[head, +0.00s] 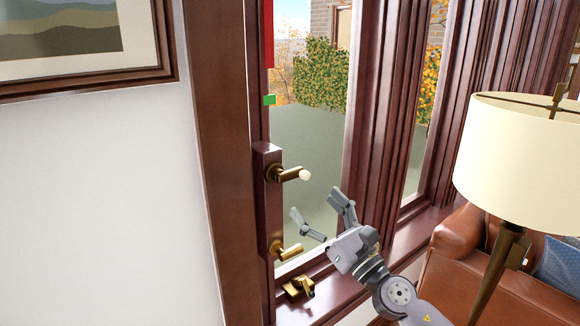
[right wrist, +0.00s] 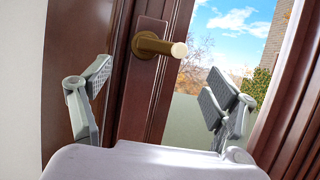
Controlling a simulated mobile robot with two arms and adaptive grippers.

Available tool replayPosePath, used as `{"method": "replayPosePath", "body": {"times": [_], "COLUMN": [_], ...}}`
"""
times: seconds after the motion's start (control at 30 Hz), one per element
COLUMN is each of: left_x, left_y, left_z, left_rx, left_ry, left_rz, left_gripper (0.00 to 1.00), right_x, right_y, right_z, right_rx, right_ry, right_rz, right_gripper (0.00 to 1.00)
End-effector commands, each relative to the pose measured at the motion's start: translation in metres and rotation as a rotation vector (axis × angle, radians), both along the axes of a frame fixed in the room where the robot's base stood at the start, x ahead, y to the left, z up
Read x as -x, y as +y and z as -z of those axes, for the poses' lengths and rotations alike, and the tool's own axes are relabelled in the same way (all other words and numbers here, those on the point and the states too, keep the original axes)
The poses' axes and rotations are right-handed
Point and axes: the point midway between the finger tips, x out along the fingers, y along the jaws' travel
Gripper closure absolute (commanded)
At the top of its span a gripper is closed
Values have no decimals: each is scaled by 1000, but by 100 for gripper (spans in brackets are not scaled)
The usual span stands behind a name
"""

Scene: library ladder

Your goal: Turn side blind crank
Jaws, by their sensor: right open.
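A brass crank with a pale knob (head: 290,174) sticks out from a dark plate (head: 268,205) on the left side of the window frame. In the right wrist view the crank (right wrist: 155,45) shows ahead, between and beyond the fingers. My right gripper (head: 315,203) is open and empty, just below and right of the crank in the head view, with its fingers spread toward the frame. In the right wrist view nothing lies between its fingertips (right wrist: 160,75), and I see no contact with the crank. My left gripper is out of view.
A second brass handle (head: 287,252) sits lower on the frame, and a brass fitting (head: 298,289) lies on the sill. A red strip (head: 267,35) and green marker (head: 269,100) are above. A lamp (head: 525,155) and leather chair (head: 455,262) stand right.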

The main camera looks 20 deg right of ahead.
Motion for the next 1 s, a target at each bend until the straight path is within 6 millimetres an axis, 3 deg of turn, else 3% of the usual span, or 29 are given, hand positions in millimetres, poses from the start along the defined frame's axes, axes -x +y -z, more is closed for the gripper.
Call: {"method": "replayPosePath", "body": {"times": [0.03,0.3,0.5,0.9,1.0], "left_x": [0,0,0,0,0], "left_y": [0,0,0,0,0], "left_z": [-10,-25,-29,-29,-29], "left_rx": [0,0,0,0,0], "left_ry": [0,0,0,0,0], "left_rz": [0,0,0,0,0], "left_gripper": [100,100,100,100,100], "right_x": [-11,-60,-83,-90,-90], "right_y": [4,22,30,33,33], "right_z": [-11,-29,-37,-39,-39], "right_rx": [-3,-3,-2,-1,-1], "right_ry": [-3,-1,1,1,1], "right_rz": [1,0,0,0,0], "right_gripper": [19,19,19,19,24]}}
